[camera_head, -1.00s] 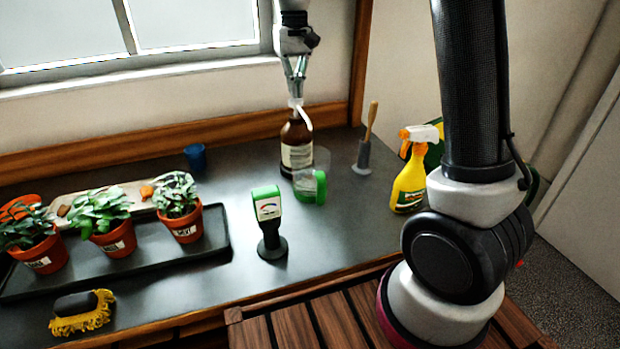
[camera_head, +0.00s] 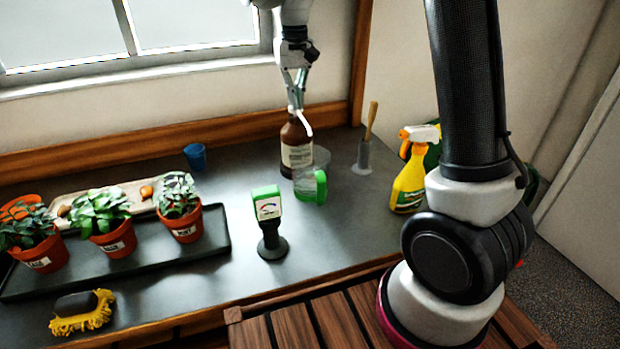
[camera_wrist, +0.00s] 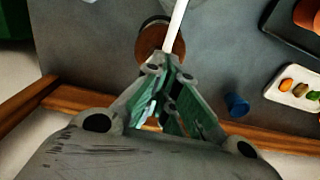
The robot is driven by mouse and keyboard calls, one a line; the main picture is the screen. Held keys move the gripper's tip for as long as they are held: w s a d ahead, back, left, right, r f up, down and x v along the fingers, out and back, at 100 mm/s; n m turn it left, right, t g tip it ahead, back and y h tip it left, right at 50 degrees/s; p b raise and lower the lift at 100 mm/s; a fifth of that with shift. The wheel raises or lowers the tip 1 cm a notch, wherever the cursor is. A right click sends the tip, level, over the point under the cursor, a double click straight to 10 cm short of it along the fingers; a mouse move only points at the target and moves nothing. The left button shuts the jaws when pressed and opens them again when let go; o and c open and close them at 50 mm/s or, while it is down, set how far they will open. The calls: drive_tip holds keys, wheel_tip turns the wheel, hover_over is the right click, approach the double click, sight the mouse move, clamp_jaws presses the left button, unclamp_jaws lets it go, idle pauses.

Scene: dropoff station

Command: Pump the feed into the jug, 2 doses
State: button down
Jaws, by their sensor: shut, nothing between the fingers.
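The brown feed bottle (camera_head: 297,157) with a pale label stands upright at the back of the bench. Its white pump spout (camera_head: 304,123) points down and right, towards the jug side. The clear jug (camera_head: 306,183) with a green handle stands just in front of the bottle. My gripper (camera_head: 297,107) is shut and empty, pointing down on top of the pump head, which it hides. In the wrist view my gripper (camera_wrist: 168,78) is over the brown bottle (camera_wrist: 154,38), with the white spout (camera_wrist: 178,17) reaching away beyond it. The liquid level in the jug cannot be made out.
A green-topped meter (camera_head: 269,222) stands in front. Potted plants on a black tray (camera_head: 212,246), a blue cup (camera_head: 196,157) and a yellow brush (camera_head: 82,313) are left.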

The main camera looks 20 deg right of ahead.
drive_tip(key=shift+r, duration=1.8)
wheel_tip(320, 180, up, 6)
idle(0.3)
